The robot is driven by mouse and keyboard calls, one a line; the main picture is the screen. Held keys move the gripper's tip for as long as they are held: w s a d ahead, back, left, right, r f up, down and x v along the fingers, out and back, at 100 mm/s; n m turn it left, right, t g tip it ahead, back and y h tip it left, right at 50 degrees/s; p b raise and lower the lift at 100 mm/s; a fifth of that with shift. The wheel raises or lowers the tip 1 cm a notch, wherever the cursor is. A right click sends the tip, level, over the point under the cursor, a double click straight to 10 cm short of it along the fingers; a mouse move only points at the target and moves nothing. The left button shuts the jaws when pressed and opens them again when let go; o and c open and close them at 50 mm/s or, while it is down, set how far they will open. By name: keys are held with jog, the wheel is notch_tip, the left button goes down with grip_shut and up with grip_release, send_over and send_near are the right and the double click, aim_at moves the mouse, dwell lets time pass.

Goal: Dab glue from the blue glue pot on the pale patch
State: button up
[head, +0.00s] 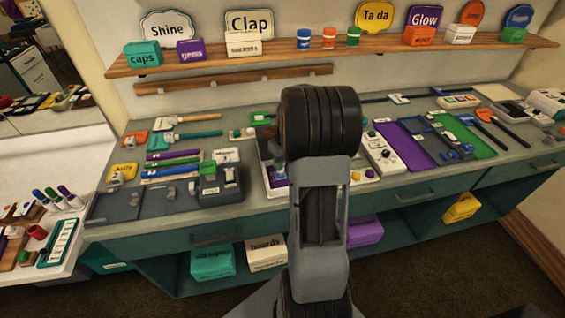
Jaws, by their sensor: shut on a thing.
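My arm stands upright in the middle of the head view, and its end and my gripper are hidden behind it. A small blue pot (304,39) with a pale band stands on the wall shelf, left of an orange pot (329,38) and a green pot (353,36). I cannot tell whether this blue pot is the glue pot. I cannot make out the pale patch; my arm covers part of the bench.
The grey bench (455,177) is crowded with tools and trays. Left of my arm lie brushes and dark grey blocks; right of it are a purple tray (405,146) and a green tray (462,137). The wooden shelf (200,67) holds boxes and signs. A white side table (50,165) stands at left.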

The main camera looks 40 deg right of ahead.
jog(key=shift+r+p, duration=2.3)
jog(key=shift+r, duration=1.05)
